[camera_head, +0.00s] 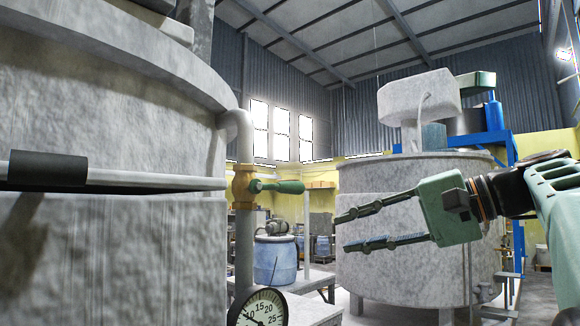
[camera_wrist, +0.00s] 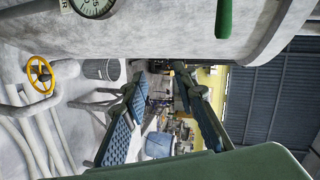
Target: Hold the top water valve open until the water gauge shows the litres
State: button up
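The top water valve (camera_head: 243,187) has a brass body on a grey pipe beside a big grey tank. Its green handle (camera_head: 285,187) points right, roughly level; a green handle also shows at the top of the wrist view (camera_wrist: 224,18). The round water gauge (camera_head: 262,309) is cut off by the bottom edge, with marks up to 25 visible; I cannot read its needle surely. A gauge also shows in the wrist view (camera_wrist: 93,5). My gripper (camera_head: 343,232) is open and empty, to the right of the handle and a little lower, apart from it.
A grey rod with a black sleeve (camera_head: 48,171) crosses the left foreground. A second grey tank (camera_head: 400,235) stands behind my gripper. A blue drum (camera_head: 275,260) stands farther back. The wrist view shows a yellow handwheel (camera_wrist: 40,76) and a grey bin (camera_wrist: 101,69).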

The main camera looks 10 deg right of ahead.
aim_at(283, 187)
jog(key=s+a+r+n+y+p, duration=0.1)
jog(key=s+a+r+y, duration=0.15)
jog(key=r, duration=0.55)
jog(key=b+x, duration=0.1)
jog(key=x, duration=0.6)
jog(key=shift+f, duration=0.15)
jog(key=c, duration=0.6)
